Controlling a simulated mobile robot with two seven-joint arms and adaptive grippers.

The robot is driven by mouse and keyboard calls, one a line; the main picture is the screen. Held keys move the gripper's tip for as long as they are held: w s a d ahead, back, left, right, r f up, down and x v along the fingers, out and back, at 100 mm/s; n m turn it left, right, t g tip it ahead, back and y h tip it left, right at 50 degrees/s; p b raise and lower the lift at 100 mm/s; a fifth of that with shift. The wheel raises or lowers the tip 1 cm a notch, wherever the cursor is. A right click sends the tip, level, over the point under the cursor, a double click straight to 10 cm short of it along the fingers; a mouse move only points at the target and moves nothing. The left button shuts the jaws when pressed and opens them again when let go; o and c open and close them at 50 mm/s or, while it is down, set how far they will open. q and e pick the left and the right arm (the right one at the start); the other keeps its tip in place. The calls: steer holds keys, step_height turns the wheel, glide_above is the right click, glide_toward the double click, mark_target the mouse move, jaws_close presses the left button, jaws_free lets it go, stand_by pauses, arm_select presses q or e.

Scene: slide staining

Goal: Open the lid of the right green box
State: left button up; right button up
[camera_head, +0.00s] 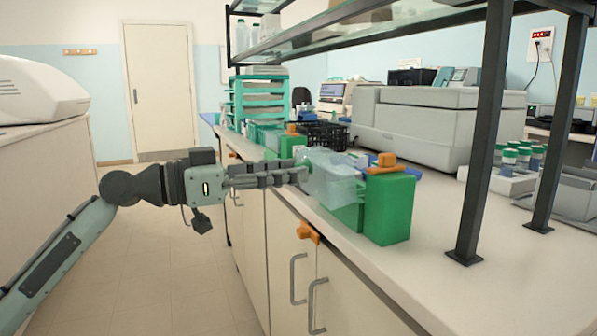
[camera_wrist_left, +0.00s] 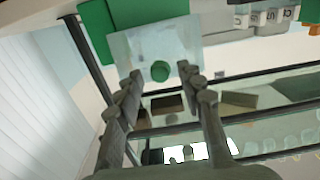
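A green box (camera_head: 388,210) stands near the counter's front edge in the head view, with an orange piece (camera_head: 383,164) on its top. A clear, translucent lid-like panel (camera_head: 335,182) is at its left side, partly covering more green behind it. My left gripper (camera_head: 303,173) reaches in from the left, its fingertips close to this panel. In the left wrist view the clear panel (camera_wrist_left: 135,46) has a round green knob (camera_wrist_left: 160,71). The two fingers (camera_wrist_left: 160,80) are spread, with the knob between them and visible gaps on both sides. My right gripper is not in view.
Another green box (camera_head: 291,145) with an orange piece stands farther back, near a black basket (camera_head: 322,135). Dark shelf posts (camera_head: 486,130) rise from the counter at the right. An orange piece (camera_head: 307,233) shows at the counter's front. The counter at front right is clear.

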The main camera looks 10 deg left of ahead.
arm_select(q)
steer(key=shift+w+d, duration=0.1)
stand_by(0.3)
jaws_close()
